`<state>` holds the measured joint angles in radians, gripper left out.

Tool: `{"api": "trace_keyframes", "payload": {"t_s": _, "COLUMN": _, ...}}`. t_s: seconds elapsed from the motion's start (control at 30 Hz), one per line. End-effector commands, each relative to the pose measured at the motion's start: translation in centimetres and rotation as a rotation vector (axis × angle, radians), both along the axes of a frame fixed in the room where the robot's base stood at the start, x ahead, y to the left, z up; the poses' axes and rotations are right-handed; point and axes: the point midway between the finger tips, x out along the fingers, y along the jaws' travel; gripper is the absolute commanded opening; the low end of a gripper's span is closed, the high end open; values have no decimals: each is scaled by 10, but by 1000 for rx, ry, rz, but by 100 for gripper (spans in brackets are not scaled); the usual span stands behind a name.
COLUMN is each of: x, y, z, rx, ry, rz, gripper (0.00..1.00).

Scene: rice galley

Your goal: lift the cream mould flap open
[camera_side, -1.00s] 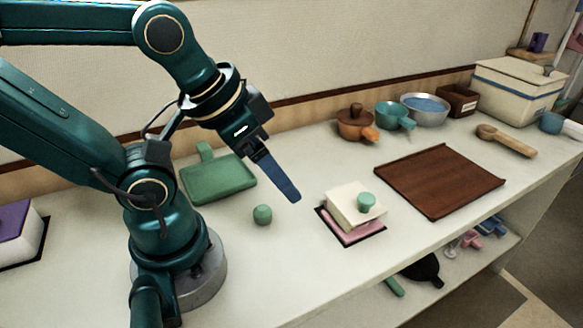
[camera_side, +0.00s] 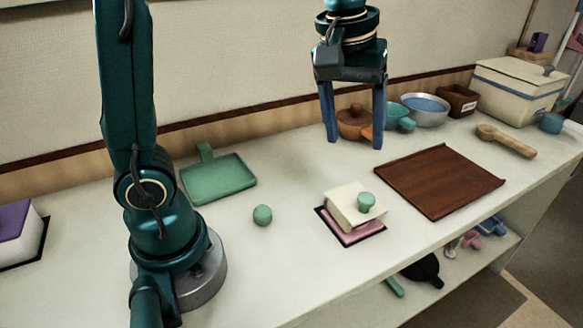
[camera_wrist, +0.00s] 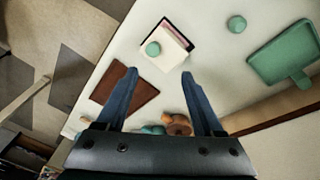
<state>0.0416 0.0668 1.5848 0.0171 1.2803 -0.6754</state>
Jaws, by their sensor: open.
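The cream mould flap (camera_side: 342,206) lies over a pink base (camera_side: 356,233) on a dark-edged mat in the middle of the counter. A green knob (camera_side: 366,202) stands on the flap near its front right. The flap looks closed over the pink part, which shows along its front edge. My gripper (camera_side: 355,145) is open and empty, fingers pointing down, well above the counter and behind the mould. In the wrist view the cream flap (camera_wrist: 172,57) lies ahead of the open fingers (camera_wrist: 158,80), with the green knob (camera_wrist: 153,48) on it.
A brown board (camera_side: 438,180) lies right of the mould. A green ball-like piece (camera_side: 262,215) and a green tray (camera_side: 220,178) are to its left. An orange-brown pot (camera_side: 350,122), teal pan (camera_side: 400,122) and metal bowl (camera_side: 425,108) stand behind. Counter around the mould is clear.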

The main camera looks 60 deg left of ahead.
Motion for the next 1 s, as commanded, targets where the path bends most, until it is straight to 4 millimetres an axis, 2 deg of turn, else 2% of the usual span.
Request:
{"api": "trace_keyframes", "payload": {"t_s": 0.1, "x": 24, "y": -4, "z": -22, "rx": -4, "ry": 78, "rz": 45, "gripper": 69}}
{"api": "trace_keyframes", "payload": {"t_s": 0.3, "x": 45, "y": -9, "z": -58, "rx": 4, "ry": 171, "rz": 53, "gripper": 69}}
{"api": "trace_keyframes", "payload": {"t_s": 0.8, "x": 44, "y": -10, "z": -115, "rx": 8, "ry": 230, "rz": 45, "gripper": 69}}
{"api": "trace_keyframes", "payload": {"t_s": 1.0, "x": 43, "y": -10, "z": -129, "rx": 8, "ry": 226, "rz": 45, "gripper": 69}}
